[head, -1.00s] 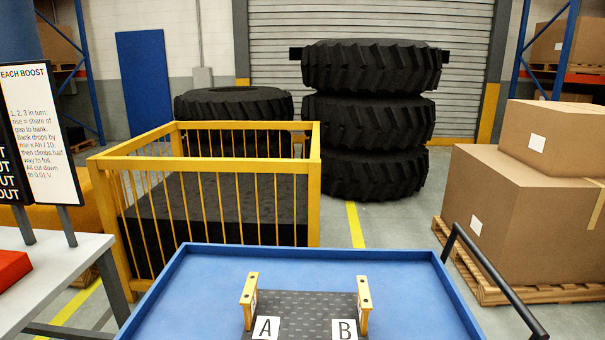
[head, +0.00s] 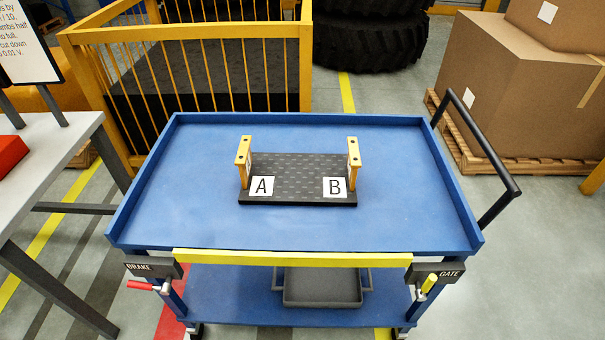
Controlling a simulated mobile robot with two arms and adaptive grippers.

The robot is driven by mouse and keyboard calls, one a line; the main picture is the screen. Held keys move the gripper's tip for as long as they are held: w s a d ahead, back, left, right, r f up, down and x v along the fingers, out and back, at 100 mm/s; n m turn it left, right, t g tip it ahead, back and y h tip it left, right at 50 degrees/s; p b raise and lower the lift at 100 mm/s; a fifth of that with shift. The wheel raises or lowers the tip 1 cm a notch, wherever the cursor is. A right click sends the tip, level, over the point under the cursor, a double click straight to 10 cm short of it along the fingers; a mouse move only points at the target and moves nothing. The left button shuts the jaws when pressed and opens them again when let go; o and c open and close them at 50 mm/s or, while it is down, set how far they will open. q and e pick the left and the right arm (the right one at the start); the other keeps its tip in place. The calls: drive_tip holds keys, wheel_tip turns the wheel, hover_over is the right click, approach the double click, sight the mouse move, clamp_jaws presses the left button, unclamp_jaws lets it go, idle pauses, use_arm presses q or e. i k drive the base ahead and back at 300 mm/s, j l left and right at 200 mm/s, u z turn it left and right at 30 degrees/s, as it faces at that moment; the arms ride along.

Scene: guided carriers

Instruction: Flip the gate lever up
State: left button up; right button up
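The gate lever (head: 429,284) has a yellow grip and sits at the front right corner of the blue cart (head: 215,150), below a dark block labelled GATE (head: 438,274). Its grip points up and to the right at a slant. A yellow bar (head: 290,258) runs along the cart's front edge between the corner blocks. A red brake lever (head: 143,285) lies about level at the front left corner, under the block labelled BRAKE (head: 152,267). Neither of my grippers is in view.
On the cart top stands a black base (head: 300,170) with two yellow posts and cards A and B. A grey tray (head: 322,288) sits on the lower shelf. A table (head: 50,150) is at left, a black handle (head: 482,150) at the cart's right, boxes (head: 520,100) beyond.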

sight(421, 294)
drive_tip(key=l+z, duration=0.15)
drive_tip(key=z, duration=0.95)
